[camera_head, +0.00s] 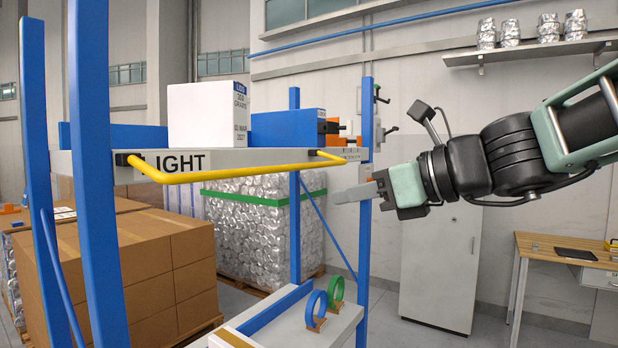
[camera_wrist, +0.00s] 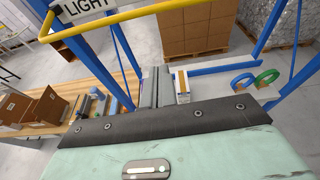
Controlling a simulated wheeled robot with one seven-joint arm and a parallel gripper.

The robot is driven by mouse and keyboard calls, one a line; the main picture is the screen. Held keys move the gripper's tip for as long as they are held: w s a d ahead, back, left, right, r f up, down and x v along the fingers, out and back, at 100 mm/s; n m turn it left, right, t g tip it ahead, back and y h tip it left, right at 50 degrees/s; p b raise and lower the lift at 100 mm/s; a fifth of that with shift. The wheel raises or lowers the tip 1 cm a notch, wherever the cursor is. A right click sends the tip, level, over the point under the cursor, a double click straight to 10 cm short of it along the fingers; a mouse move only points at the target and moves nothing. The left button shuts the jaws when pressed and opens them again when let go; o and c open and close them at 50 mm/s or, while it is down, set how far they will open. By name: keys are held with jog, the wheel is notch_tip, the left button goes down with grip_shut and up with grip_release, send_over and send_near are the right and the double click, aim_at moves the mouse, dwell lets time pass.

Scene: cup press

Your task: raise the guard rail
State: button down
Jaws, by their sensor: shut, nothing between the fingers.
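The guard rail is a yellow bar (camera_head: 240,172) along the front of a white shelf labelled LIGHT (camera_head: 230,162). Its two ends meet dark mounts on the shelf front, and its long part sits out from that front, near the shelf's level. It also crosses the top left of the wrist view (camera_wrist: 110,24). My gripper (camera_head: 345,194) is shut and empty, pointing left. It is to the right of the rail's right end and slightly lower, apart from it in the picture. The closed fingers also show in the wrist view (camera_wrist: 155,85).
A white box (camera_head: 206,115) stands on the shelf between blue posts (camera_head: 95,150). Below, a lower surface (camera_head: 335,325) carries a blue ring (camera_head: 316,309) and a green ring (camera_head: 336,290). Cartons (camera_head: 150,260) stand at left. A desk (camera_head: 560,250) is at right.

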jog(key=w+a+r+p, duration=0.1)
jog(key=w+a+p, duration=0.4)
jog(key=w+a, duration=0.1)
jog(key=shift+a+r+p, duration=0.35)
jog(key=shift+a+r, duration=0.05)
jog(key=shift+a, duration=0.15)
